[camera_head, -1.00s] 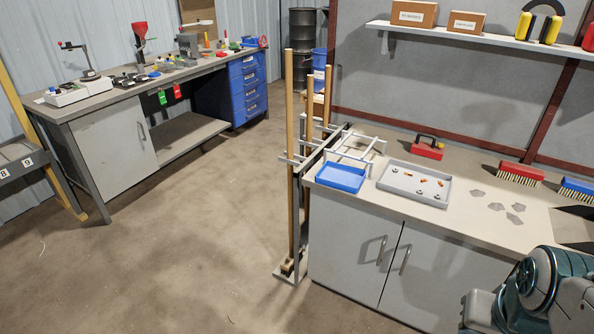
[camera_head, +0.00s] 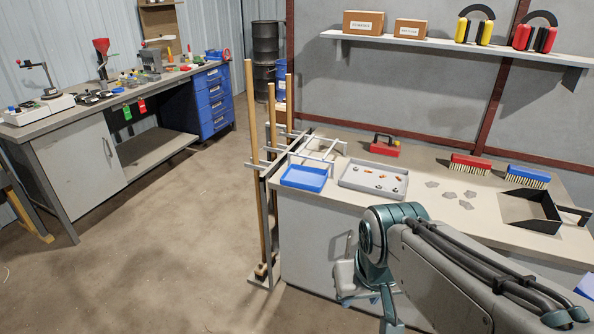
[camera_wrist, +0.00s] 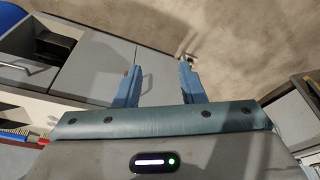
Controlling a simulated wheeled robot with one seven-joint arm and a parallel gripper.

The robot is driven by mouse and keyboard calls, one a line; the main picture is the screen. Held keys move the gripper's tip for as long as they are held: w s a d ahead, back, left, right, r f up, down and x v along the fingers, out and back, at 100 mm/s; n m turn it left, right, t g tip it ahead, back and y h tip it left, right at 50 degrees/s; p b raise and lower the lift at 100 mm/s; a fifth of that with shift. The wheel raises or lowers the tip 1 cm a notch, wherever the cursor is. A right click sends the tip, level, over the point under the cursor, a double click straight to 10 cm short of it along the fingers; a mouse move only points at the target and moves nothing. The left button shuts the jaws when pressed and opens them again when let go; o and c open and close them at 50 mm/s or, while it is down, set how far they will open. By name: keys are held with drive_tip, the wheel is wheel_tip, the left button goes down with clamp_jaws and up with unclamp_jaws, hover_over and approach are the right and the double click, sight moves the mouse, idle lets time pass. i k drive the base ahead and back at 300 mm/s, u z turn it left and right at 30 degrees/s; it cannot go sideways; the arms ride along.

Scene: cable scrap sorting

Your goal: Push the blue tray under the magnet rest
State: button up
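The blue tray (camera_head: 304,178) lies flat and empty on the near left corner of the grey bench in the head view. The pale metal frame that looks like the magnet rest (camera_head: 318,150) stands just behind it. The tray's back edge is close to the frame's front; I cannot tell if they overlap. A red magnet with a black handle (camera_head: 385,147) sits on the bench right of the frame, not on it. My gripper is in front of the bench, partly hidden by my arm in the head view. In the wrist view my gripper (camera_wrist: 158,85) is open, with nothing between its fingers.
A grey tray (camera_head: 345,182) with small scraps sits right of the blue tray. Flat grey pieces, a red brush (camera_head: 469,165), a blue brush (camera_head: 527,176) and a black dustpan (camera_head: 530,213) lie further right. Wooden poles (camera_head: 254,150) stand in a rack at the bench's left end.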

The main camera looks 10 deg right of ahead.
sight(297, 176)
drive_tip(key=i, duration=1.65)
drive_tip(key=z, duration=0.35)
